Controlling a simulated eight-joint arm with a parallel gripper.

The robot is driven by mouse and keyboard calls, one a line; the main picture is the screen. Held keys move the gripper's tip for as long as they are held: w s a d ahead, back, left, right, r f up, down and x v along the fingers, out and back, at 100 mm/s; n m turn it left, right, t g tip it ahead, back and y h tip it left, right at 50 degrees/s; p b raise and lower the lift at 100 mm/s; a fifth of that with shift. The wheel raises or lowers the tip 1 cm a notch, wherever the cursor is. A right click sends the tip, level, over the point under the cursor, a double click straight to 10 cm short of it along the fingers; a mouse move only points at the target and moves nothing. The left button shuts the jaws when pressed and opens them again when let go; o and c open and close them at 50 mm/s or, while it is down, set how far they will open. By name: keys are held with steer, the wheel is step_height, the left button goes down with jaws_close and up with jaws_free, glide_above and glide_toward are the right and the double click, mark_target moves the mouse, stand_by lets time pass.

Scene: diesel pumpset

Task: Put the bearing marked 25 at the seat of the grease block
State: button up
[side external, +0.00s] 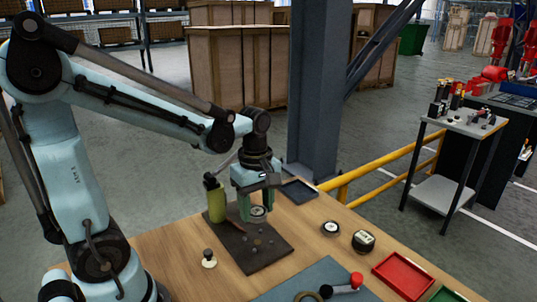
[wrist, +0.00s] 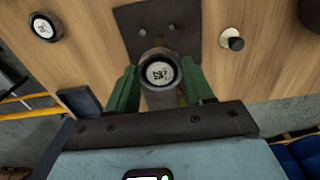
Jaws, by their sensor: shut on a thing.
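My gripper (side external: 258,206) is shut on a small round bearing (side external: 257,211) with a dark rim and a pale marked face. In the wrist view the bearing (wrist: 160,73) sits between the green fingers (wrist: 158,82); its marking is too blurred to read. The gripper holds it above the far part of a dark flat plate (side external: 262,262) on the wooden table. The plate (wrist: 134,20) also shows in the wrist view, partly behind the bearing. Several small round features show on the plate. I cannot tell which is the seat, or surely whether this plate is the grease block.
A yellow-green bottle (side external: 216,202) stands close left of the gripper. A knob (side external: 208,260) is left of the plate. Another round part (side external: 330,228) and a dark labelled one (side external: 363,241) lie right. A black tray (side external: 299,190), red tray (side external: 404,275) and blue mat (side external: 305,282) are around.

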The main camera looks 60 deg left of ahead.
mark_target(258, 242)
steer(key=shift+f, duration=3.65)
steer(key=shift+f, duration=0.3)
steer(key=o, duration=1.2)
steer(key=shift+r, duration=3.45)
